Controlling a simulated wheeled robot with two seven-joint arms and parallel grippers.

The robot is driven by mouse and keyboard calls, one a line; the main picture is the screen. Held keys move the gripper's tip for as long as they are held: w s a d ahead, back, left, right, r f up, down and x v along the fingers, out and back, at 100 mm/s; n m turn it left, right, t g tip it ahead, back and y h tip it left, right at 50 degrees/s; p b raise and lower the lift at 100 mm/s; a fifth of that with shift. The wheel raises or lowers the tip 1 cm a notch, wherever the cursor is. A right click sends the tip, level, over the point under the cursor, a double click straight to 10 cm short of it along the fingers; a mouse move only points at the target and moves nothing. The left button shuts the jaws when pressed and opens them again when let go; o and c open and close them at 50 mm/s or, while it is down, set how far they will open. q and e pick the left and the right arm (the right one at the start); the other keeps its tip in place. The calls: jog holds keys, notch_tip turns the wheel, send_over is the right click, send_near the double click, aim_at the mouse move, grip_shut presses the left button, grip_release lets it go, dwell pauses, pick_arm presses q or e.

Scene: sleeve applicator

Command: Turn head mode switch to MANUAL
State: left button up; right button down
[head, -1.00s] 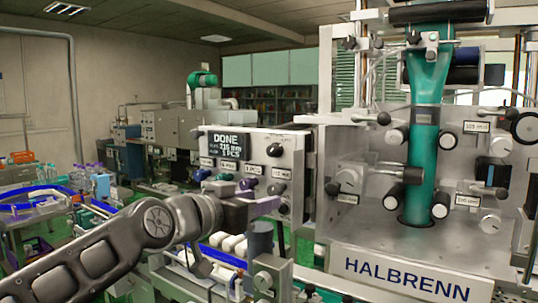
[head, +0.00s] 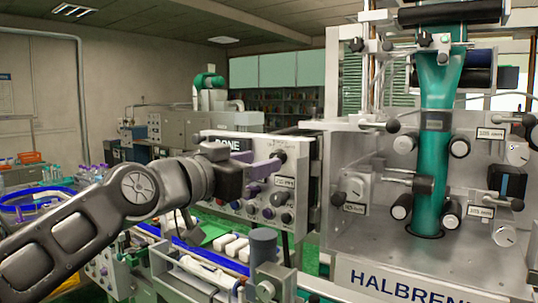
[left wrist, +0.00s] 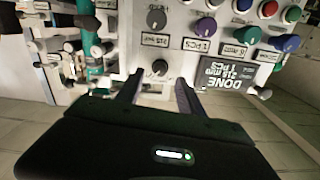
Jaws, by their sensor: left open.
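A grey control panel (head: 240,205) carries a dark display, partly hidden by my arm, and several knobs and buttons. A dark rotary knob (head: 280,157) sits at its upper right, above a white label. My left gripper (head: 267,167) is in front of this knob. In the left wrist view the panel appears upside down, and the same knob (left wrist: 160,68) lies just beyond and between my open, empty fingers (left wrist: 158,92). Contact cannot be told. A second dark knob (left wrist: 156,18) is beyond its label (left wrist: 154,40). I cannot read which knob is the head mode switch. My right gripper is out of view.
Coloured knobs and buttons crowd the panel, including a purple knob (left wrist: 196,47) close by. The HALBRENN machine (head: 345,150) with its green sleeve (head: 434,110) stands to the right. A grey cylinder (head: 263,245) stands below my gripper.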

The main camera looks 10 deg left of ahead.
pick_arm(q)
jog(key=p+x, duration=0.1)
jog(key=x, duration=0.3)
jog(key=shift+w, duration=0.15)
jog(key=shift+c, duration=0.6)
grip_shut()
